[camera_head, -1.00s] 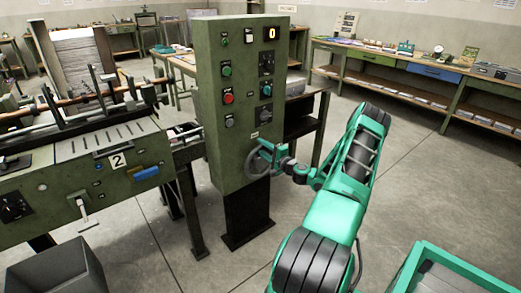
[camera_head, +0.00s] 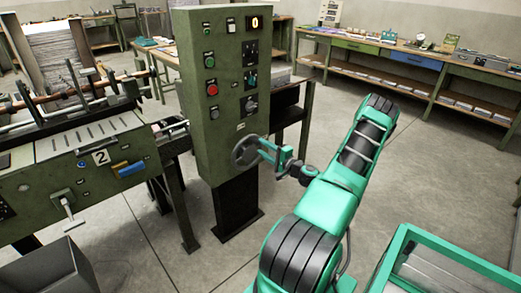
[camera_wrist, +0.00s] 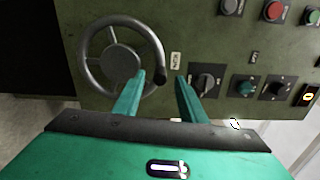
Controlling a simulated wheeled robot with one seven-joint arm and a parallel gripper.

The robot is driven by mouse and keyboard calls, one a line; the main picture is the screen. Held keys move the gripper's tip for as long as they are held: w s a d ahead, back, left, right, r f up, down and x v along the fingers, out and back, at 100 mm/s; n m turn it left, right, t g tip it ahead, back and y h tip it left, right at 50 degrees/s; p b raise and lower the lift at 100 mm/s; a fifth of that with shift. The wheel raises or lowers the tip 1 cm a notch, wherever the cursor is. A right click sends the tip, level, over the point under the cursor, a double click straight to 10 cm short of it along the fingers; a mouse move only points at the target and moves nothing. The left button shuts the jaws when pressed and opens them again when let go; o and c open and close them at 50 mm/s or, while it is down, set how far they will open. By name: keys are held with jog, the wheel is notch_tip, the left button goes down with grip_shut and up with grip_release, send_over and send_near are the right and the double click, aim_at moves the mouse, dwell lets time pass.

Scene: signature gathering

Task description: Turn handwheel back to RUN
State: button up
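The grey handwheel (camera_head: 242,153) is on the lower front of the green control cabinet (camera_head: 218,120). In the wrist view the handwheel (camera_wrist: 121,60) shows its hub, spokes and a dark knob (camera_wrist: 156,77) on the right of its rim. My gripper (camera_head: 267,152) is at the wheel's right side. In the wrist view my gripper (camera_wrist: 161,80) is open, with its two fingers apart and the knob showing between their tips. I cannot tell whether a finger touches it. A small label (camera_wrist: 175,66) beside the wheel is too small to read surely.
Buttons and dark selector knobs (camera_wrist: 205,83) sit beside the wheel. The cabinet's display (camera_head: 254,22) seems to read 0. A machine marked 2 (camera_head: 100,157) stands left. A dark bin (camera_head: 50,268) is at the front left. Open floor lies right, before a long bench (camera_head: 400,58).

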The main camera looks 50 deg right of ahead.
jog(key=shift+s+d+f, duration=0.1)
jog(key=shift+s, duration=0.1)
jog(key=c, duration=0.9)
jog(key=s+h, duration=0.1)
jog(key=s, duration=0.1)
jog(key=s+d+m+h, duration=0.1)
jog(key=s+h, duration=0.1)
jog(key=s+g+h, duration=0.1)
jog(key=s+h, duration=0.1)
jog(key=s, duration=0.1)
jog(key=shift+d+m, duration=0.3)
jog(key=shift+d, duration=0.05)
grip_shut()
jog(key=w, duration=0.8)
jog(key=shift+w+d+r+h, duration=0.25)
jog(key=shift+w+d+h, duration=0.15)
jog(key=shift+s+d, duration=0.1)
